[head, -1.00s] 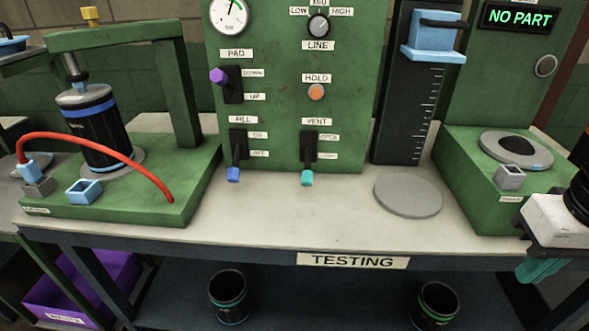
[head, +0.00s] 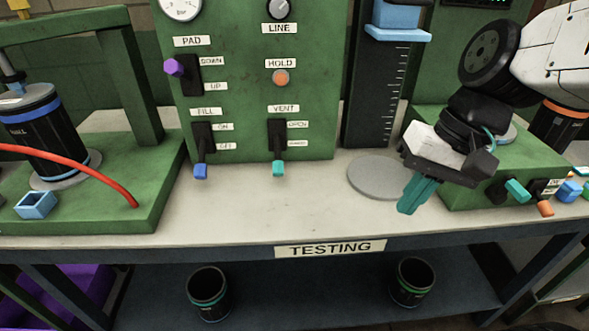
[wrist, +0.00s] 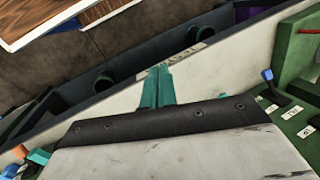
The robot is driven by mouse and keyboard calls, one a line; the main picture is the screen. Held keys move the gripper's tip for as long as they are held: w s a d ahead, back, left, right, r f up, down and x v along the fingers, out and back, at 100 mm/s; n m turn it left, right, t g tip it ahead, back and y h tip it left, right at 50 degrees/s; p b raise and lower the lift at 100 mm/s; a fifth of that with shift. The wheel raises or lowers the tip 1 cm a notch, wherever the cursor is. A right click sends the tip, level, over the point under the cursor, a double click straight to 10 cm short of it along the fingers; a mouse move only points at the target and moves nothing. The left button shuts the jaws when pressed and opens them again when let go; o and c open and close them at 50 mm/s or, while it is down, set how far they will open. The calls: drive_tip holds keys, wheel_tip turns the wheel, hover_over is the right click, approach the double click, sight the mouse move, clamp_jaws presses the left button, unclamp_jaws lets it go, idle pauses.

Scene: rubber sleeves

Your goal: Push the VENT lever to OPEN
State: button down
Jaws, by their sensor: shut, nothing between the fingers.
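The VENT lever (head: 278,167) has a teal tip and hangs down from its black slot on the green panel (head: 235,100). It points down, below the OPEN label (head: 298,125) and level with or below the lower label. My gripper (head: 408,208) has teal fingers pressed together with nothing between them. It is over the bench to the right of the VENT lever, in front of the round grey plate, and well apart from the lever.
The FILL lever (head: 201,170), with a blue tip, hangs left of the VENT lever. The PAD lever (head: 174,67) is above it. A grey round plate (head: 375,178) lies under a scaled column. A green fixture (head: 150,190) stands left. Bench top before the panel is clear.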

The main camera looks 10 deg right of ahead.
sight(278, 154)
drive_tip(key=w+a+f+m+t+y, duration=0.1)
drive_tip(key=w+f+m, duration=0.3)
drive_tip(key=w, duration=0.4)
drive_tip(key=w+a+f+m+t+y, duration=0.1)
drive_tip(key=w+a+f+m+y, duration=0.2)
drive_tip(key=w, duration=0.6)
drive_tip(key=w+a+f+m+t+y, duration=0.1)
drive_tip(key=w+f+m+y, duration=0.3)
drive_tip(key=w, duration=0.5)
drive_tip(key=shift+w+a+f+m+t, duration=0.2)
drive_tip(key=shift+a+f+m+t, duration=0.35)
drive_tip(key=shift+m, duration=0.55)
drive_tip(key=x, duration=1)
drive_tip(key=shift+s+r, duration=0.1)
